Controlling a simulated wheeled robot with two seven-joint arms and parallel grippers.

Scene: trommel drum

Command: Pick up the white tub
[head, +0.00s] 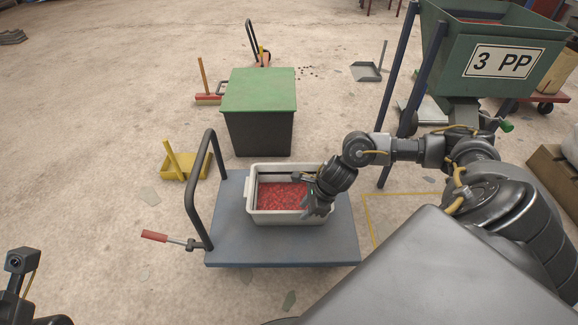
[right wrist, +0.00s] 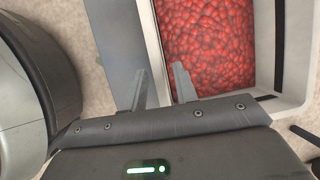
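The white tub (head: 290,218) sits on the blue-grey platform of a cart and holds many small red pieces (head: 281,196). Its rim and wall also show in the right wrist view (right wrist: 152,40). My right gripper (head: 314,207) is at the tub's near right edge. In the right wrist view its two fingers (right wrist: 160,72) stand apart, one outside the tub wall over the platform and one inside over the red pieces, with the wall between them. Whether either finger touches the wall I cannot tell. Part of my left arm shows at the lower left; its fingers are out of view.
The cart platform (head: 285,248) has a dark push handle (head: 191,205) on its left and a red-ended lever. A green-lidded dark bin (head: 258,92) stands behind. A yellow dustpan (head: 182,172) lies left. A green hopper marked 3 PP (head: 455,75) stands at the back right.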

